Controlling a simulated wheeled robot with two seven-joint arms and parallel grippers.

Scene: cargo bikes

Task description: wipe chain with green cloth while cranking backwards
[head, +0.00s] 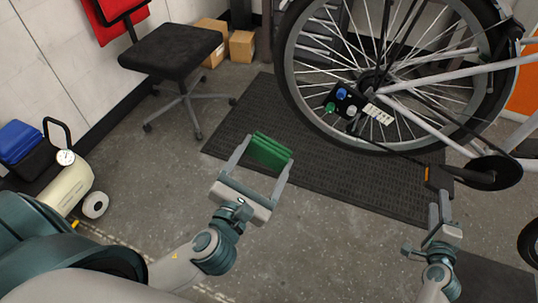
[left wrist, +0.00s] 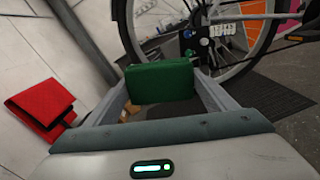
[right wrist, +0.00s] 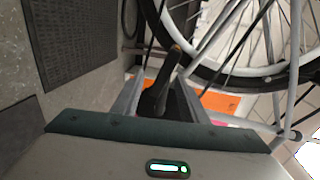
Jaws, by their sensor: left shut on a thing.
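My left gripper (head: 268,155) is shut on the green cloth (head: 268,150), a folded block that fills the space between its fingers. The cloth also shows in the left wrist view (left wrist: 159,83). It is held in the air, apart from the bike. The dark chain (head: 412,158) runs from the rear hub to the chainring (head: 492,172) at the right. My right gripper (head: 439,200) is just below the dark pedal (head: 440,179) of the crank. In the right wrist view its fingers (right wrist: 160,95) stand apart, with the dark pedal part (right wrist: 167,75) between them. Contact cannot be told.
The bike's rear wheel (head: 375,70) stands over a black mat (head: 300,160). A small box with coloured knobs (head: 346,101) is by the hub. A stool (head: 172,52), cartons (head: 242,46) and a compressor (head: 70,185) stand at the left. The floor between is clear.

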